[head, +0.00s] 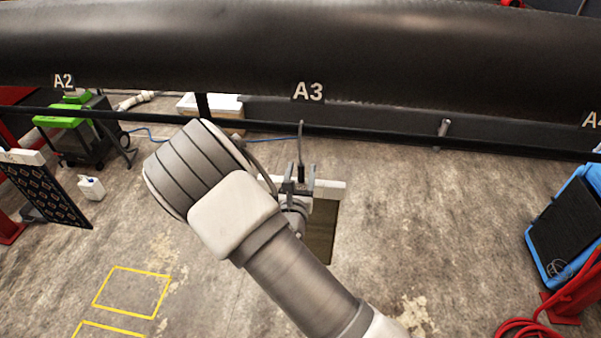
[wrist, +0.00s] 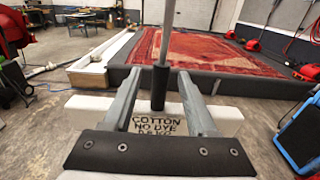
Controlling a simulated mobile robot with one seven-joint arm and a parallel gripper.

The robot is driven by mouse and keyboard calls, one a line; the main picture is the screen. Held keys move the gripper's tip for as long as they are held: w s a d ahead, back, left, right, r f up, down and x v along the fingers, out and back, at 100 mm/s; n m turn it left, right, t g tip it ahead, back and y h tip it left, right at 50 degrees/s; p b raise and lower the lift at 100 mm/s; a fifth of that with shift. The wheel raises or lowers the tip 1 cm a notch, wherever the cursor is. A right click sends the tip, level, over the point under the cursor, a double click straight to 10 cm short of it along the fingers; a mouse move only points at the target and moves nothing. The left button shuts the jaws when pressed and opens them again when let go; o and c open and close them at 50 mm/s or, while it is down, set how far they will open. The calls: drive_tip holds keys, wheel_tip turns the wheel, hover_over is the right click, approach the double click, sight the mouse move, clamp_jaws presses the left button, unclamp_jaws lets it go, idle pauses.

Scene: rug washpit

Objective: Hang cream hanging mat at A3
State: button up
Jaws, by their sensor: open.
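The mat at my gripper has a white header bar (head: 328,188), with a strip of its olive-brown body (head: 322,232) showing below; my arm hides the rest. In the wrist view the pale header (wrist: 85,106) carries a label reading "COTTON NO DYE". A thin metal hanger rod with a black sleeve (wrist: 160,88) rises from it. My gripper (head: 299,172) is open, its fingers either side of the sleeve, with a gap visible on both sides. The rod (head: 301,140) reaches up to the dark rail below the A3 sign (head: 308,91); whether it is hooked there is unclear.
The dark rail (head: 380,137) runs across under a big black roller (head: 200,50). A peg (head: 443,127) stands right of A3. A dark diamond-patterned mat (head: 45,190) hangs at left. A blue-framed unit (head: 570,225) and red hose (head: 520,328) are at right. Open floor lies between.

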drive_tip(key=s+a+b, duration=0.1)
drive_tip(key=s+b, duration=0.2)
drive_tip(key=s, duration=1.4)
drive_tip(key=d+r+m+g+h, duration=0.2)
drive_tip(key=d+r+m+h, duration=0.15)
drive_tip(key=d+m, duration=0.2)
drive_tip(key=d+r+m+g+h, duration=0.2)
drive_tip(key=d+r+m+h, duration=0.15)
drive_tip(key=d+h, duration=0.2)
drive_tip(key=s+d+r+m+g+h, duration=0.1)
drive_tip(key=s+d+m+g, duration=0.2)
drive_tip(key=d+m+g, duration=0.3)
drive_tip(key=s+d+r+m+g, duration=0.2)
drive_tip(key=s+d+m+g, duration=0.2)
drive_tip(key=d+m, duration=0.3)
drive_tip(key=s+r+m+g+y, duration=0.2)
drive_tip(key=s+m+g+y, duration=0.1)
drive_tip(key=s+m+y, duration=0.4)
drive_tip(key=a+r+m+t+y, duration=0.4)
drive_tip(key=r+m, duration=0.2)
drive_tip(key=r, duration=0.1)
drive_tip(key=shift+w+t, duration=0.4)
